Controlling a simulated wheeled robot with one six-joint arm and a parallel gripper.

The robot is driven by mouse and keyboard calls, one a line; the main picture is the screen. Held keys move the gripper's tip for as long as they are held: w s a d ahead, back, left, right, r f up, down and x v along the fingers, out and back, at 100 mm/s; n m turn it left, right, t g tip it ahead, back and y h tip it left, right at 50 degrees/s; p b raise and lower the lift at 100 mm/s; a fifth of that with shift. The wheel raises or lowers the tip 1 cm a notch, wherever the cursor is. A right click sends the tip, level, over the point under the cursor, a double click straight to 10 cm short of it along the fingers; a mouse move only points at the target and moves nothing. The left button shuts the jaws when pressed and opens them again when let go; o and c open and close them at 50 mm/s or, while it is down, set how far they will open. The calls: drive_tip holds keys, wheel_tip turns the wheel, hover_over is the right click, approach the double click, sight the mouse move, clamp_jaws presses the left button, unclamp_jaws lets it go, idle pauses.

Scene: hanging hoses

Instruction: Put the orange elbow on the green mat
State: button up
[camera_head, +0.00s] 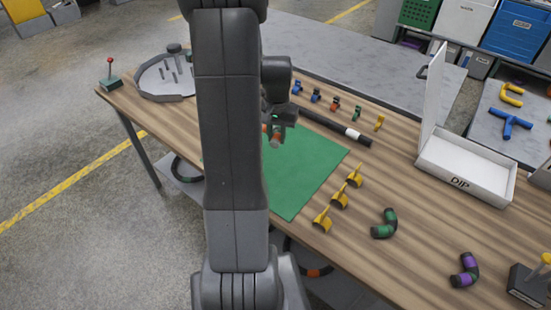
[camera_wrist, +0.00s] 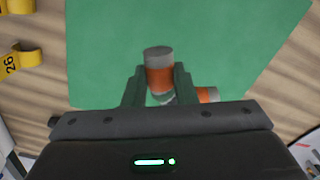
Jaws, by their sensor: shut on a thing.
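The orange elbow (camera_wrist: 158,78) has grey ends and sits between the two fingers of my gripper (camera_wrist: 159,86), which is shut on it. One leg points away from the gripper and another orange part with a grey end shows to the right below the fingers. The green mat (camera_wrist: 98,40) fills the background behind the elbow in the wrist view. In the head view the elbow (camera_head: 275,137) is over the far part of the green mat (camera_head: 300,178), partly hidden by my arm. I cannot tell whether the elbow touches the mat.
Several yellow clips (camera_head: 339,199) stand right of the mat, with a green elbow (camera_head: 384,224) and a purple elbow (camera_head: 465,271) beyond. A black hose (camera_head: 328,124) and small coloured clips (camera_head: 335,104) lie behind. A white open box (camera_head: 465,166) is at the right, a grey tray (camera_head: 165,78) at the left.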

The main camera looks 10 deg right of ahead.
sight(277, 164)
wheel_tip(277, 164, down, 10)
drive_tip(key=shift+r+p, duration=0.2)
drive_tip(key=shift+p, duration=0.35)
drive_tip(key=shift+d, duration=0.1)
drive_tip(key=shift+f, duration=0.25)
drive_tip(key=o, duration=1)
drive_tip(key=shift+r, duration=0.15)
wheel_tip(277, 164, up, 12)
drive_tip(key=shift+r+b, duration=0.15)
drive_tip(key=shift+b, duration=0.25)
